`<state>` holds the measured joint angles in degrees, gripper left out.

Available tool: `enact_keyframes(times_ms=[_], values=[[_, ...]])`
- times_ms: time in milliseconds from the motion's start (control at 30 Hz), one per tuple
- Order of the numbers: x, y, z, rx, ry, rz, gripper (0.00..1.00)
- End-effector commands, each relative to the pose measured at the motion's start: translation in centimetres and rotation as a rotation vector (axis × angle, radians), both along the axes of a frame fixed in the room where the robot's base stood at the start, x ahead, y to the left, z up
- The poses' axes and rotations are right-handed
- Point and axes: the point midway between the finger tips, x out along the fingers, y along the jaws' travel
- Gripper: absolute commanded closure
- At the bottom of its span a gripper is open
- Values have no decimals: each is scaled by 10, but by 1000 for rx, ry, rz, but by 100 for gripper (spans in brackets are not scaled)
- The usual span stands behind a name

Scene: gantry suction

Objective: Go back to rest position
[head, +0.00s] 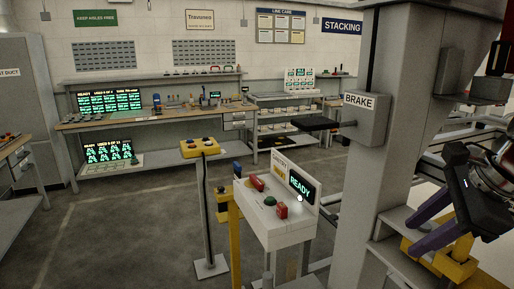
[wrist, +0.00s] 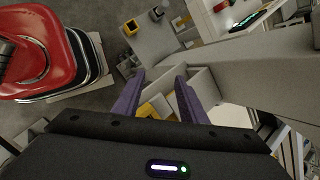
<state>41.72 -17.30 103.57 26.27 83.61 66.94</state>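My gripper (head: 411,240) is at the right of the head view, beside the large grey column (head: 371,150). Its dark body is tilted, and its two purple fingers point down and to the left. In the wrist view the gripper (wrist: 160,77) shows both purple fingers spread apart with a clear gap. Nothing is held between them. Grey box-like surfaces and a yellow part lie beyond the fingers. The head view shows a yellow part (head: 458,268) close under the gripper; I cannot tell whether they touch.
A white control console (head: 275,222) with a READY screen stands front centre. A yellow button box (head: 200,148) stands on a post. A BRAKE box (head: 364,110) juts from the column. A workbench (head: 190,118) lines the back wall. Floor at left (head: 120,230) is clear.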

Motion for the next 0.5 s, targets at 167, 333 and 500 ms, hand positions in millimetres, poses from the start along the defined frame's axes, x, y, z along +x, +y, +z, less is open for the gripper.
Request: enact_keyframes(times_ms=[167,333,500], values=[[6,40,-29,-134,-32,262,62],[1,73,-57,-284,-65,520,62],[-14,101,-86,-456,-103,796,62]])
